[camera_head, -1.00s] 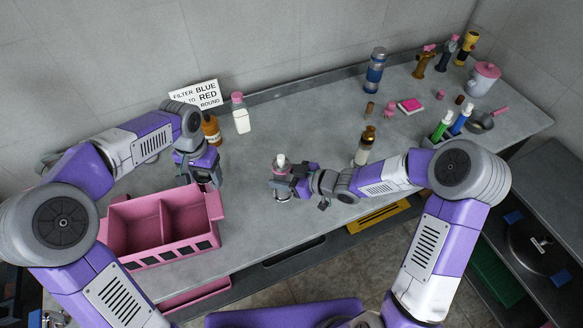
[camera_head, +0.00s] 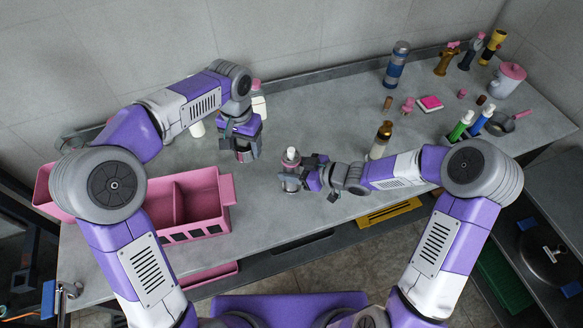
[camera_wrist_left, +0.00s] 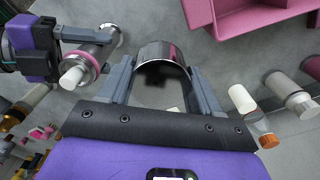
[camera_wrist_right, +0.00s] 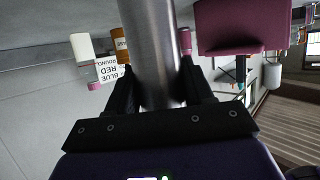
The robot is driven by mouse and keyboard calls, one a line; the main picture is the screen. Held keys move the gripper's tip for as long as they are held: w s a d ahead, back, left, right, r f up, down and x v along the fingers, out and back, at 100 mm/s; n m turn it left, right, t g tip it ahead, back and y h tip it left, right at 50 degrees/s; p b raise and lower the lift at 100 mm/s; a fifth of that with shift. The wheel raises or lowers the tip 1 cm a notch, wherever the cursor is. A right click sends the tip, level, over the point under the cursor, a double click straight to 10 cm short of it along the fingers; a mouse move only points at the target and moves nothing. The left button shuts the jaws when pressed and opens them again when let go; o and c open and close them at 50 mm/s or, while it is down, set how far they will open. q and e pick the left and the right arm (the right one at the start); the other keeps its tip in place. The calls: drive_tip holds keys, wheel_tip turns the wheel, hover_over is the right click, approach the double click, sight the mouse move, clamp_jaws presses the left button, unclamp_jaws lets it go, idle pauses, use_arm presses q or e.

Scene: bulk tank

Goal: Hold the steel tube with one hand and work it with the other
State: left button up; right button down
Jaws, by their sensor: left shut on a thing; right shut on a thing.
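The steel tube (camera_head: 290,183) stands upright in my right gripper (camera_head: 303,178), which is shut on it above the table's front part. It has a white tip and a pink ring, clear in the left wrist view (camera_wrist_left: 92,57); its bare steel body fills the middle of the right wrist view (camera_wrist_right: 152,50). My left gripper (camera_head: 246,156) is shut on a short, shiny hollow steel piece (camera_wrist_left: 162,52), dark inside. It is left of the tube and apart from it. The fingers hide part of both pieces.
A pink divided bin (camera_head: 208,205) stands at the left front. White bottles (camera_head: 259,105) stand behind my left gripper, one partly hidden. A brown bottle (camera_head: 380,140) stands behind my right arm. Pens, a pan, a mug and flashlights are at the right.

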use_arm(q)
wheel_tip(320, 180, up, 6)
drive_tip(key=f+m, duration=0.1)
hover_over(292, 150)
drive_tip(key=shift+r, duration=0.25)
drive_tip(key=shift+f, duration=2.05)
drive_tip(key=shift+a, duration=0.1)
drive_tip(key=shift+f, duration=0.85)
drive_tip(key=shift+f, duration=0.6)
drive_tip(key=o, duration=1)
drive_tip(key=shift+o, duration=0.2)
